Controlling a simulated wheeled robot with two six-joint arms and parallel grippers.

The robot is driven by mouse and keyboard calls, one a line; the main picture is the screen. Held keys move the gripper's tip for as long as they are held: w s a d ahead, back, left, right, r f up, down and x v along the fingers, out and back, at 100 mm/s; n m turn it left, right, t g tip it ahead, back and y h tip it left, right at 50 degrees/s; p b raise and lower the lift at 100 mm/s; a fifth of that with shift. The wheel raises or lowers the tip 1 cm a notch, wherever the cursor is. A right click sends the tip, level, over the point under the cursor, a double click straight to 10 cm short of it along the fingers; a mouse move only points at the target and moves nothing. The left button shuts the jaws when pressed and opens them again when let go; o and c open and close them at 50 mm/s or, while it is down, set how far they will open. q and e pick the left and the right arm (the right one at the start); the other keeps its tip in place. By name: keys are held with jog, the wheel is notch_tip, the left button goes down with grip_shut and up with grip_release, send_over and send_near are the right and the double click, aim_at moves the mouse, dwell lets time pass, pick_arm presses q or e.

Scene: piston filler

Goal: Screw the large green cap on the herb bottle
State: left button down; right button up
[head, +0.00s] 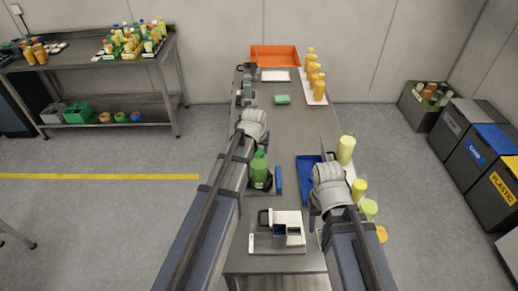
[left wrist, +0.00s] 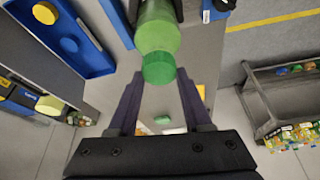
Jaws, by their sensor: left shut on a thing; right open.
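The herb bottle (head: 259,172) is green and stands upright on the near part of the table, by a dark holder with a blue plate. In the left wrist view the bottle (left wrist: 157,32) shows at the top, with the green cap (left wrist: 158,68) at its end. My left gripper (left wrist: 159,78) has one finger on each side of the cap and is shut on it. Whether the cap's thread is engaged cannot be seen. In the head view this gripper's fingers are mostly hidden. My right gripper (head: 326,158) is open over the blue tray, away from the bottle.
Yellow-green bottles (head: 346,150) stand along the right edge. A white device (head: 288,222) stands nearest me.

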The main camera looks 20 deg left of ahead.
dwell(0.4)
pick_arm(q)
jog(key=m+h, duration=0.1)
jog(key=m, duration=0.3)
jog(key=shift+m+h, duration=0.4)
jog(key=shift+m+g+h, duration=0.4)
jog(key=shift+m+h, duration=0.2)
jog(key=shift+m, duration=0.7)
jog(key=shift+w+m, duration=0.1)
jog(key=shift+m, duration=0.5)
jog(key=m+g+h, duration=0.1)
jog(key=m, duration=0.3)
jog(key=shift+m+g+h, duration=0.4)
jog(key=shift+m+g, duration=0.2)
jog(key=shift+m, duration=0.6)
